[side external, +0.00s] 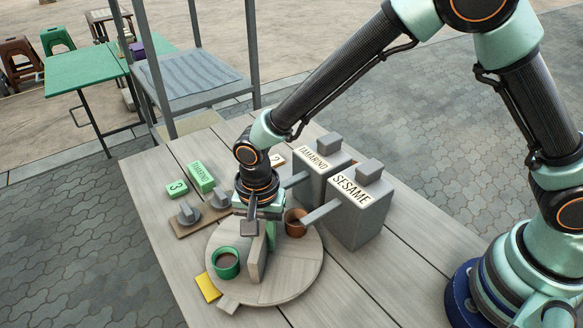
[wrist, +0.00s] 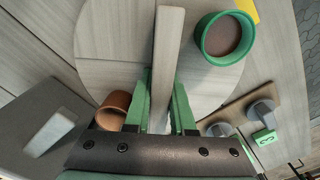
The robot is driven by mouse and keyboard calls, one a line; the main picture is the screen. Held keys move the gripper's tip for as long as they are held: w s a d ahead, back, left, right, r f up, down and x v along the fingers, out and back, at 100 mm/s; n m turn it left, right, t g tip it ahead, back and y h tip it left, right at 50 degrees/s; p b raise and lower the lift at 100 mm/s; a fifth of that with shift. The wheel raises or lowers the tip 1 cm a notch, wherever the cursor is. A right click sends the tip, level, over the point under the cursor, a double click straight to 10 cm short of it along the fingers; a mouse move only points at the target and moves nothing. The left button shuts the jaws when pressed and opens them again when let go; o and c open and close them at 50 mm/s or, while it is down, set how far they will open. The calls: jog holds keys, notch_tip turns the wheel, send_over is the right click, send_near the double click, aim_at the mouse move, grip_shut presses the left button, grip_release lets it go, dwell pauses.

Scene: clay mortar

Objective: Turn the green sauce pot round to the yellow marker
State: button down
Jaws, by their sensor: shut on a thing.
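The green sauce pot (side external: 226,263), with brown sauce inside, stands upright near the edge of a round wooden turntable (side external: 290,285). It also shows at the upper right of the wrist view (wrist: 225,38). The yellow marker (side external: 207,287) lies on the table just outside the turntable, close to the pot and apart from it. An upright wooden fin (side external: 255,262) crosses the turntable's middle. My gripper (side external: 263,238) is shut on this fin, with a green finger on each side in the wrist view (wrist: 162,100). The fin partly hides the fingers in the side view.
A terracotta pot (side external: 295,222) stands on the far side of the fin. Behind it are grey tamarind and sesame dispensers (side external: 360,215) with spouts over the turntable. Grey knobs (side external: 188,212) sit on a board at left, near green blocks (side external: 201,177).

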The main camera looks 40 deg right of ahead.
aim_at(262, 227)
jog(key=c, duration=0.8)
grip_release()
jog(key=shift+o, duration=0.2)
notch_tip(262, 227, up, 12)
jog(key=shift+r, duration=0.1)
jog(key=d+r+n+t, duration=0.1)
jog(key=d+r+n, duration=0.1)
jog(key=d+r, duration=0.35)
jog(key=d+r+n+t, duration=0.2)
jog(key=d+r, duration=0.1)
jog(key=d, duration=0.6)
jog(key=s+d+r+n+t, duration=0.2)
jog(key=s+d+n, duration=0.3)
jog(key=d, duration=0.6)
jog(key=shift+s+t, duration=0.3)
jog(key=shift+s, duration=0.45)
